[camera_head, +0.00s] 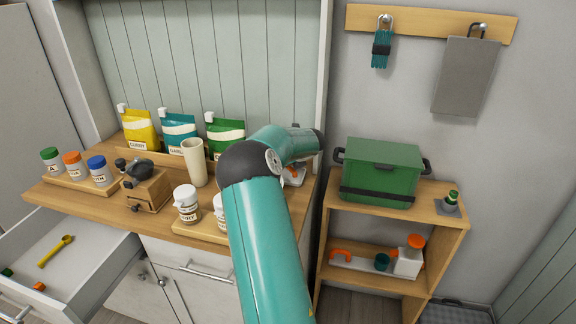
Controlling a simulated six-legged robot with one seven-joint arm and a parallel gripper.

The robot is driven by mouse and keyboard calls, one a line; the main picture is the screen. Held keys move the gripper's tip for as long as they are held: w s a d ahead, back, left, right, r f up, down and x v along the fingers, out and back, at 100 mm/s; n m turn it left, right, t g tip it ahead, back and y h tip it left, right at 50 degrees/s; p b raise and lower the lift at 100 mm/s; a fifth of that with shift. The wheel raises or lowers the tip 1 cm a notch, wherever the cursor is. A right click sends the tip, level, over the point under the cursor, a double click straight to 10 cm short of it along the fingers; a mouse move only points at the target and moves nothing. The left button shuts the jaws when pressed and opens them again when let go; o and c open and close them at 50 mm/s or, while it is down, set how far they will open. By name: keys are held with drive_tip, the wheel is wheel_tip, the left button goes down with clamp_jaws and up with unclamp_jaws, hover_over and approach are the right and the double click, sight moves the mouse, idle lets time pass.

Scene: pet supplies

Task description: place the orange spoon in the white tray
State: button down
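I cannot clearly pick out an orange spoon. A yellow spoon (55,251) lies in the open white drawer at the lower left. A small white and orange item (293,177) shows on the counter just right of my arm's elbow, mostly covered; I cannot tell if it is the white tray with something orange in it. My teal arm rises from the bottom centre and bends right over the counter. My gripper is not visible; the arm's far end is dark and partly hidden.
Jars, several bags, a beige cylinder (194,163) and a wooden box with a dark top (146,188) crowd the wooden counter. A green box (381,168) stands on the right shelf unit, with white and orange items below. The open drawer (92,262) juts out.

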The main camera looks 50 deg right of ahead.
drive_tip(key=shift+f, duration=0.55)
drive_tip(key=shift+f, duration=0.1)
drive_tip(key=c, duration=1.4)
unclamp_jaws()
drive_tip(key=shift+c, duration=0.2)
